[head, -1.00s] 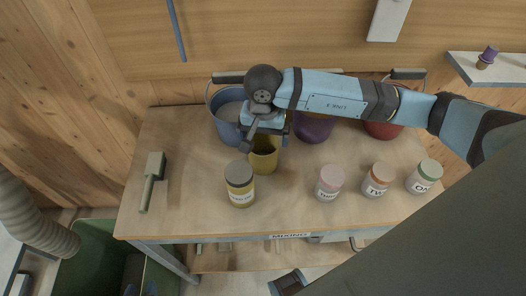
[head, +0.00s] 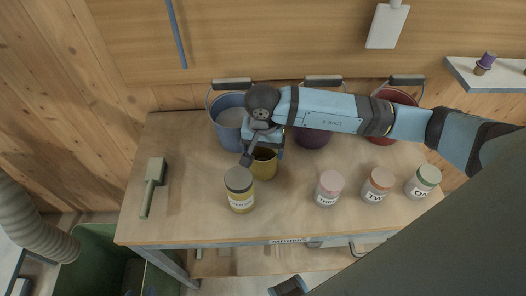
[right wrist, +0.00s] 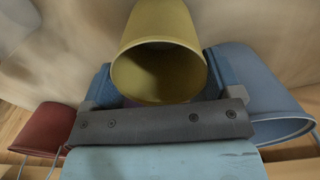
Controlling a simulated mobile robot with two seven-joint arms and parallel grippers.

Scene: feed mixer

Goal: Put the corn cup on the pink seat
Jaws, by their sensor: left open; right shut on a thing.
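The corn cup (head: 264,167), a yellow cup, stands between the fingers of my right gripper (head: 265,149) at the middle of the workbench. In the right wrist view the yellow cup (right wrist: 158,60) shows its dark open mouth between the two blue fingers, and the gripper is shut on it. I cannot tell whether its base touches the bench. I see no inside contents clearly. I cannot make out a pink seat.
On the bench (head: 190,215), a blue bucket (head: 229,113), a purple bucket (head: 312,137) and a red bucket (head: 383,137) stand behind. Several labelled jars stand in front, one (head: 239,190) close to the cup. A shelf (head: 505,76) is top right.

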